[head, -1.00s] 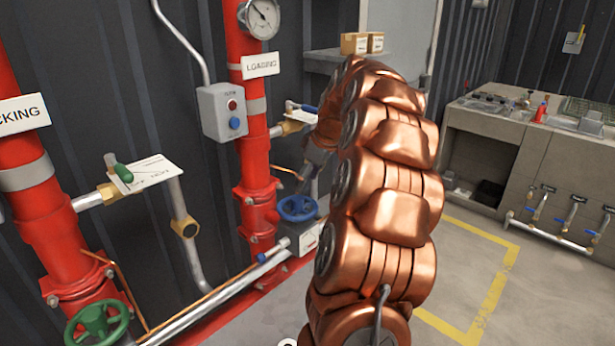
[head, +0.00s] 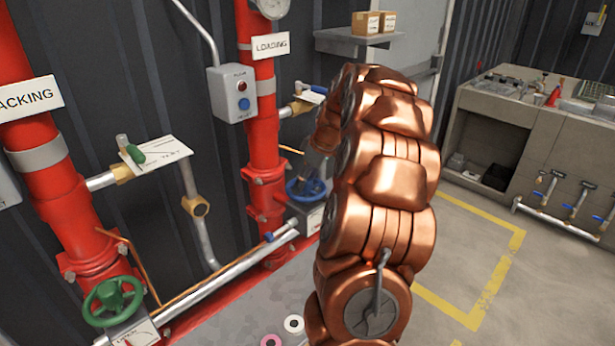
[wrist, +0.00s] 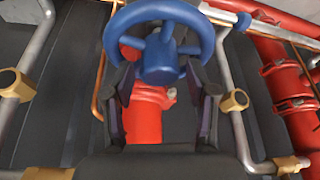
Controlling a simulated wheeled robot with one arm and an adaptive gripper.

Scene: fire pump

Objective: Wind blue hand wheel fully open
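The blue hand wheel (head: 303,190) is low on the right red pipe, partly hidden by my gripper and arm in the head view. In the wrist view the blue hand wheel (wrist: 160,45) fills the top middle, with its rim, spokes and hub showing. My gripper (wrist: 165,85) is open. Its two dark fingers stand apart, one at each side of the wheel's lower rim. Their tips overlap the rim in the picture, but I cannot tell whether they touch it. In the head view my gripper (head: 318,163) is right at the wheel, mostly hidden by my arm.
A green hand wheel (head: 112,300) is on the left red pipe (head: 65,190). A silver pipe (head: 225,280) runs low between the two red pipes. A control box (head: 232,93) hangs left of the right pipe. Floor with a yellow line (head: 490,290) is clear at right.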

